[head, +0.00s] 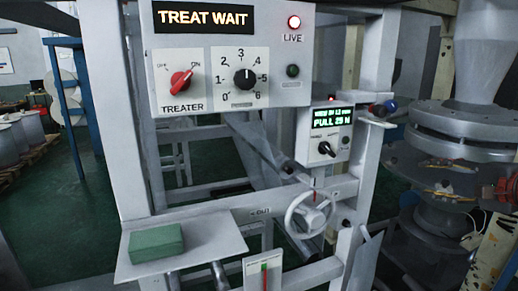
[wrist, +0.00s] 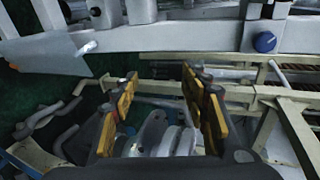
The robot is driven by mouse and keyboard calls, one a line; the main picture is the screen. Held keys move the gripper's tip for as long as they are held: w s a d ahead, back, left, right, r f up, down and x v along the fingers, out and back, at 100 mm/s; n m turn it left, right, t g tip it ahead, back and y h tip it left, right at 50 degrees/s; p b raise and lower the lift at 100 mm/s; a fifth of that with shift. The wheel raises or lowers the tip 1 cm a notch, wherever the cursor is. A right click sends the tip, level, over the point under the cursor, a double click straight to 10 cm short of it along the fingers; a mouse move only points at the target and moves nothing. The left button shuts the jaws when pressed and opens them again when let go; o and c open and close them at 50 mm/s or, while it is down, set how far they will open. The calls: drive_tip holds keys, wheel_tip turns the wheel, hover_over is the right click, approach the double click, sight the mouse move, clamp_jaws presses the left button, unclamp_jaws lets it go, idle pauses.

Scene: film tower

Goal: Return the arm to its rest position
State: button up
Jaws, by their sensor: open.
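My gripper (wrist: 160,105) shows in the wrist view with its two yellow-padded fingers spread apart. Nothing is between the fingers. Pale machine parts and beige rails lie beyond and below it. A smaller panel (head: 325,135) with a green display reads PULL 25 N.
A green block (head: 155,243) lies on a grey shelf (head: 222,245) at the front left. A handwheel (head: 310,215) juts from the grey frame. A large grey machine column (head: 465,125) stands at the right. Green floor (head: 75,200) is open at the left.

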drive_tip(key=s+a+f+n+g+h, duration=0.1)
drive_tip(key=s+a+f+n+g, duration=0.3)
drive_tip(key=s+a+f, duration=0.5)
drive_tip(key=s+a+f+n+g+h, duration=0.2)
drive_tip(key=s+a+f+n+g, duration=0.3)
drive_tip(key=f, duration=0.6)
drive_tip(key=s+a+f+n+t+h+p, duration=0.1)
drive_tip(key=s+a+f+n+p, duration=0.1)
drive_tip(key=s+a+n, duration=0.4)
drive_tip(key=s+a+f, duration=0.1)
drive_tip(key=s+a, duration=0.4)
drive_tip(key=shift+s, duration=0.3)
